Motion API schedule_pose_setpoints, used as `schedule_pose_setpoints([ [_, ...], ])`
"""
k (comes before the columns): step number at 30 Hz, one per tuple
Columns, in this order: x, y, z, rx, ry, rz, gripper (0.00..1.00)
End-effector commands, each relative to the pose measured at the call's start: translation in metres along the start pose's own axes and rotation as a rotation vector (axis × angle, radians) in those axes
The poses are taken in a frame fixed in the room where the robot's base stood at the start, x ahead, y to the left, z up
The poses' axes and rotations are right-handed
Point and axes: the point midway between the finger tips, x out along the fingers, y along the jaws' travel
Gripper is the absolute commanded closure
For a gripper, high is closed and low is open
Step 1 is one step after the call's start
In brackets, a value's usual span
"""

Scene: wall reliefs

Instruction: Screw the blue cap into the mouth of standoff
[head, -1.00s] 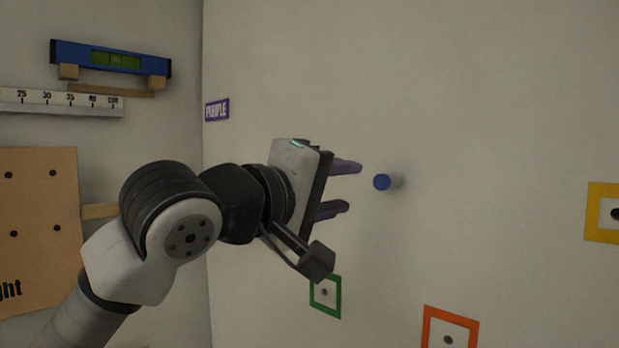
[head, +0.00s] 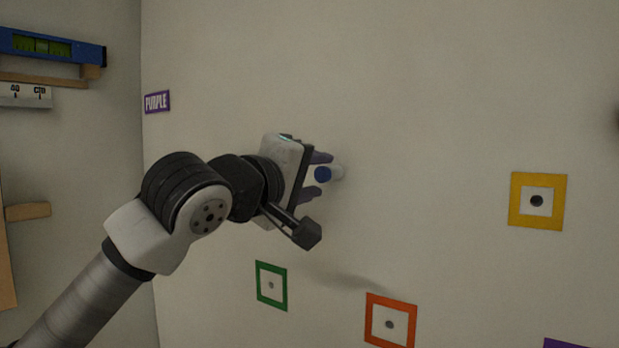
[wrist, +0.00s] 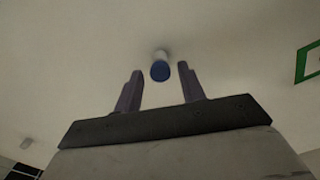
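The blue cap (head: 323,174) sits at the near end of a pale standoff (head: 337,172) that sticks out from the wall. In the wrist view the blue cap (wrist: 160,71) and the standoff (wrist: 161,55) show just past the fingertips, between the lines of the two fingers. My gripper (head: 320,174) is open, with one finger above and one below the cap in the head view. In the wrist view my gripper (wrist: 158,72) has a gap on both sides of the cap. I cannot see whether the cap is seated in the standoff's mouth.
A purple label (head: 157,102) is at upper left. A spirit level (head: 45,46) rests on pegs on the left wall. The wall around the standoff is bare.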

Motion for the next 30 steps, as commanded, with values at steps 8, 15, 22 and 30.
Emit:
schedule_pose_setpoints([
  [8,-0.0003,-0.0001,-0.0001,0.000,0.000,0.000,0.85],
  [15,-0.0004,-0.0001,-0.0001,0.004,0.000,0.000,0.95],
  [22,-0.0004,-0.0003,-0.0006,0.234,0.002,-0.002,0.95],
  [30,0.0003,-0.0002,-0.0001,0.449,0.000,-0.001,0.95],
])
